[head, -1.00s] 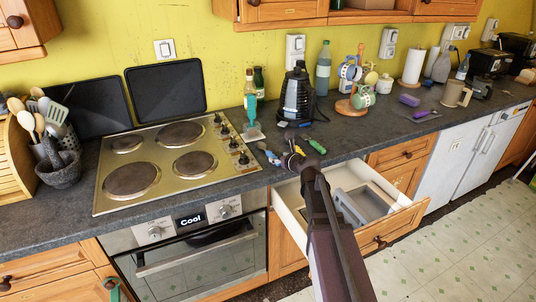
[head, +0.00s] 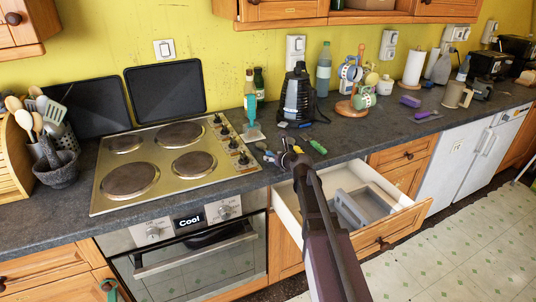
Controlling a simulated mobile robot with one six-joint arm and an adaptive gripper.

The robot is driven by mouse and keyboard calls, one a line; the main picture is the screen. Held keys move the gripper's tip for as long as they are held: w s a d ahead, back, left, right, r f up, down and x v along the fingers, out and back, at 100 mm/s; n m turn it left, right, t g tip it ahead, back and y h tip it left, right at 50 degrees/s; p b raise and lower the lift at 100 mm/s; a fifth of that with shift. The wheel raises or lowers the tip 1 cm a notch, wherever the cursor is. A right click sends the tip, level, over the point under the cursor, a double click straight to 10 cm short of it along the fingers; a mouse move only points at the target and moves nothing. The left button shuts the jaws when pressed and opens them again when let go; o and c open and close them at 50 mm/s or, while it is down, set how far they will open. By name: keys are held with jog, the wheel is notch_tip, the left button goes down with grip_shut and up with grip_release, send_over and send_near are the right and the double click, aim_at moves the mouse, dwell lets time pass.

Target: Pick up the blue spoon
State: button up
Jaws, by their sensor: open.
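A small blue utensil (head: 261,146), which looks like the blue spoon, lies on the dark worktop right of the hob. It is tiny in view, and part of it seems hidden by my gripper. My gripper (head: 281,157) is open at the end of my dark arm, low over the worktop's front edge beside the blue utensil. Whether the fingers touch or surround it cannot be told. No held object shows.
A green-handled utensil (head: 318,147) and a yellow item (head: 297,149) lie close to the right. A teal brush-like item (head: 252,133) stands behind. An open drawer (head: 405,217) juts out under my arm. The hob (head: 208,141) is to the left.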

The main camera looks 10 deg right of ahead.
jog(key=shift+c, duration=0.2)
grip_shut()
jog(key=shift+r, duration=0.15)
